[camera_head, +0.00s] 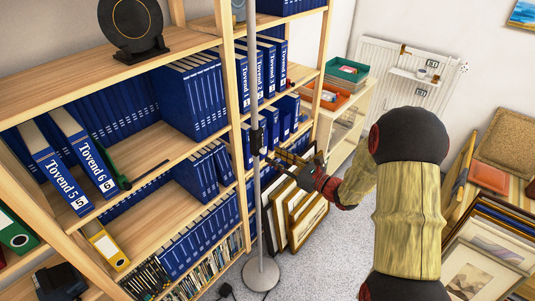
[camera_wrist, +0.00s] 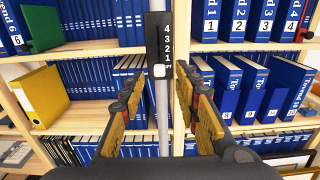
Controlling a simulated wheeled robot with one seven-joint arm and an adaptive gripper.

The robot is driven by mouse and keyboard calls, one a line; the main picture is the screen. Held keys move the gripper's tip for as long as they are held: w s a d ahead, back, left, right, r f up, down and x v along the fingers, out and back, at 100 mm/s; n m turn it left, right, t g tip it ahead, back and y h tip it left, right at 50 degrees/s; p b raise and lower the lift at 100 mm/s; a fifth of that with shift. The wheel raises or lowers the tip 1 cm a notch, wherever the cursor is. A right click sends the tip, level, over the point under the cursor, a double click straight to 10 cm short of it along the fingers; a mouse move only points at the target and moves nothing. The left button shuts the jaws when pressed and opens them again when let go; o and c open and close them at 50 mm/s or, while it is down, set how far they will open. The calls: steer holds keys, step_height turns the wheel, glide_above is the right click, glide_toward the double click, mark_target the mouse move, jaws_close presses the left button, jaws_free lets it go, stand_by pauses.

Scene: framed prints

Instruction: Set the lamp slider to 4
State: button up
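The lamp pole (camera_head: 256,195) stands upright on a round grey base (camera_head: 261,273) in front of the shelves. A black slider panel (camera_wrist: 158,28) on the pole is marked 4, 3, 2, 1 from top to bottom. Its small white slider knob (camera_wrist: 159,71) sits level with the 1. The panel (camera_head: 257,137) also shows in the head view, with its markings too small to read. My gripper (camera_wrist: 160,84) is open and empty. Its two wooden-looking fingers are left and right of the pole, with the tips around the knob's height. I cannot tell whether either finger touches it.
Shelves with blue binders (camera_head: 190,95) stand behind the pole. Framed pictures (camera_head: 298,213) lean beside the pole, and more prints (camera_head: 485,255) are stacked at the right. A small shelf with trays (camera_head: 345,72) stands at the back. Carpet is open around the lamp base.

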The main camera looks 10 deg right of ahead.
mark_target(265, 152)
steer(key=shift+x, duration=2.2)
steer(key=c, duration=0.8)
jaws_close()
